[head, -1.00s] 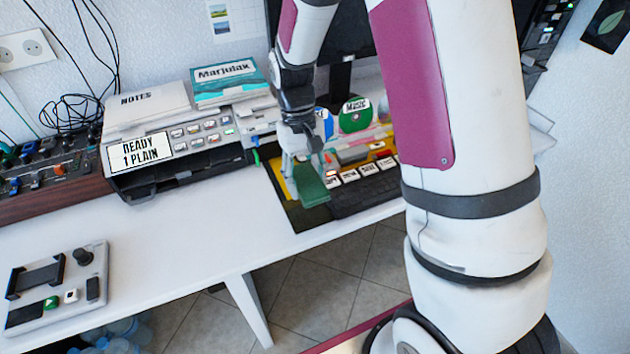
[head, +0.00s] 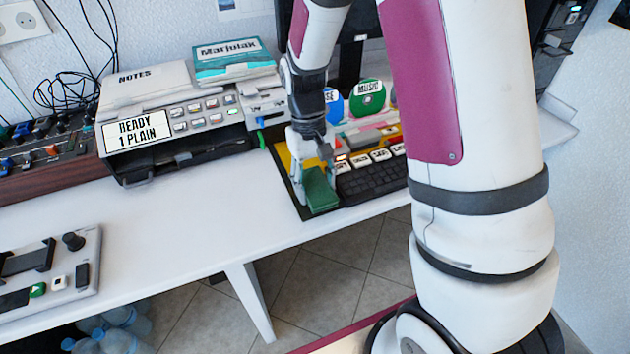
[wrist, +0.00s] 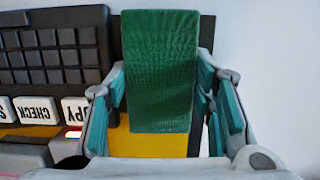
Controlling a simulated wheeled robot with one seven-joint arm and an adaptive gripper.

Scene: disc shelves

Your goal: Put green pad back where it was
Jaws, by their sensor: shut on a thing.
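The green pad (head: 320,191) is a flat dark-green block, and it also shows large in the wrist view (wrist: 160,70). My gripper (head: 314,182) points down at the front left of the desk mat, and its fingers stand on both sides of the pad. In the wrist view my gripper (wrist: 163,105) is shut on the pad near its near end. The pad is over the dark and yellow mat (head: 284,160), left of the black keyboard (head: 372,182). I cannot tell whether the pad touches the mat.
Labelled keys (wrist: 40,110) and the keyboard lie close beside the pad. A printer (head: 180,125) with a "READY 1 PLAIN" sign stands to the left. Several discs, one green (head: 367,98), stand behind. The white table (head: 200,220) is clear in front of the printer.

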